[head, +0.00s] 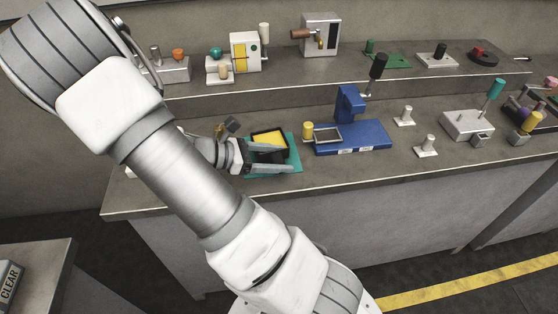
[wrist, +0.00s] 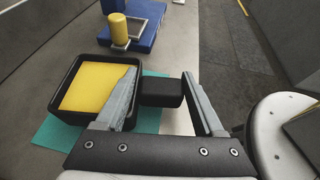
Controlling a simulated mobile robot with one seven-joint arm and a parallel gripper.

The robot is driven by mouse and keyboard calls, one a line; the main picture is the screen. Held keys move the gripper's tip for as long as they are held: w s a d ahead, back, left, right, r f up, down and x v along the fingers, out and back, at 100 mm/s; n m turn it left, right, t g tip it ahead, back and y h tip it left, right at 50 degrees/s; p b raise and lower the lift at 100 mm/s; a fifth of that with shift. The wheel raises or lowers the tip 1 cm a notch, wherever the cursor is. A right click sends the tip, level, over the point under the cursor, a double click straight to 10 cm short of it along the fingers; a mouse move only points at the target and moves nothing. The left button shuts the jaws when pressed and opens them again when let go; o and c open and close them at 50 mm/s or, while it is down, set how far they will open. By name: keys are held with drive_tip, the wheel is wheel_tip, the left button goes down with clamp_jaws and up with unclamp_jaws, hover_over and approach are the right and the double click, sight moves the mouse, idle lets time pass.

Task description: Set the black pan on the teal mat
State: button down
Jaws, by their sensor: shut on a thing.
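The black pan (wrist: 58,103) is a square tray with a yellow inside. It shows at the left in the wrist view and in the middle of the head view (head: 255,135). My gripper (wrist: 160,78) is shut on the pan's black handle (wrist: 160,93), one finger on each side. The teal mat (wrist: 55,135) lies under the pan and shows past its edges, also in the head view (head: 294,150). The pan looks level over the mat; I cannot tell whether it touches it. My gripper hides part of the pan.
A blue fixture (head: 365,135) with a grey-framed recess and a yellow cylinder (head: 308,131) stands just right of the mat. White pegs on bases (head: 404,116) stand farther right. A raised shelf (head: 200,93) with several fixtures runs behind. The bench's front edge is close.

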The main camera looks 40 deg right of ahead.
drive_tip(key=shift+f, duration=0.5)
idle(0.4)
unclamp_jaws()
drive_tip(key=p+v, duration=0.2)
drive_tip(key=v, duration=1.5)
drive_tip(key=shift+a+r, duration=0.2)
